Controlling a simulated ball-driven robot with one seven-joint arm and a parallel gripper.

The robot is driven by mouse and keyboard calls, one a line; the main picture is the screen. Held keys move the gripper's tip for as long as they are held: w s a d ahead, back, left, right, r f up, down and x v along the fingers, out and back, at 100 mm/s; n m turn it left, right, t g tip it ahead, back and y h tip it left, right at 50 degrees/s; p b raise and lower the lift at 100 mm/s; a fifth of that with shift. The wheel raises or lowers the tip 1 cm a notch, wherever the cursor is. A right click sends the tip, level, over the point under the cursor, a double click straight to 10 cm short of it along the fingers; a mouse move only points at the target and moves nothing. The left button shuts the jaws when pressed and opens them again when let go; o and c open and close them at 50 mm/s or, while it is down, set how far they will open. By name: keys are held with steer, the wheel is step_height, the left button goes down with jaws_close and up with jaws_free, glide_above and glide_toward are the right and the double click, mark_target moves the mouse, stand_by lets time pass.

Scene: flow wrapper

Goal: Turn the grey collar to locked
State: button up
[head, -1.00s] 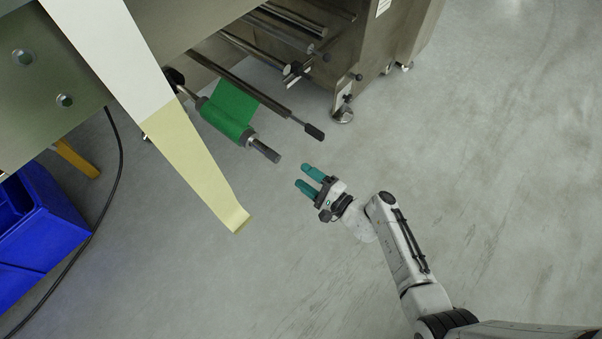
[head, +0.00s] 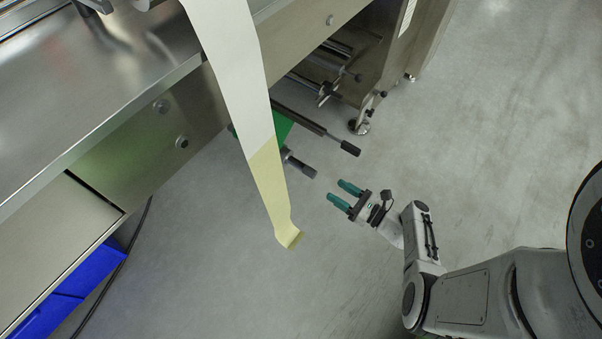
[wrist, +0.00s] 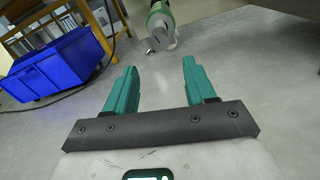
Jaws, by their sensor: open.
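The grey collar (head: 286,154) sits at the near end of the green film roll (head: 279,129), with a dark shaft end (head: 302,168) sticking out beyond it. The hanging strip hides part of the roll in the head view. In the wrist view the collar (wrist: 158,20) shows end-on at the top, just beyond my fingertips. Its lock marking is too small to read. My gripper (head: 336,190) is open and empty, with teal fingers pointing at the shaft end and a short gap left between. The wrist view shows both fingers (wrist: 158,66) apart with nothing between them.
A pale film strip (head: 268,175) hangs left of my gripper. A second bar with a dark handle (head: 349,148) juts out just above it. The steel machine (head: 110,80) fills the upper left.

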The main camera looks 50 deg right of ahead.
mark_target(313, 176)
steer(key=w+b, duration=0.2)
steer(key=w, duration=0.8)
steer(key=shift+w+a, duration=0.1)
steer(key=shift+w, duration=0.05)
steer(key=shift+c, duration=0.5)
steer(key=shift+f, duration=0.1)
jaws_close()
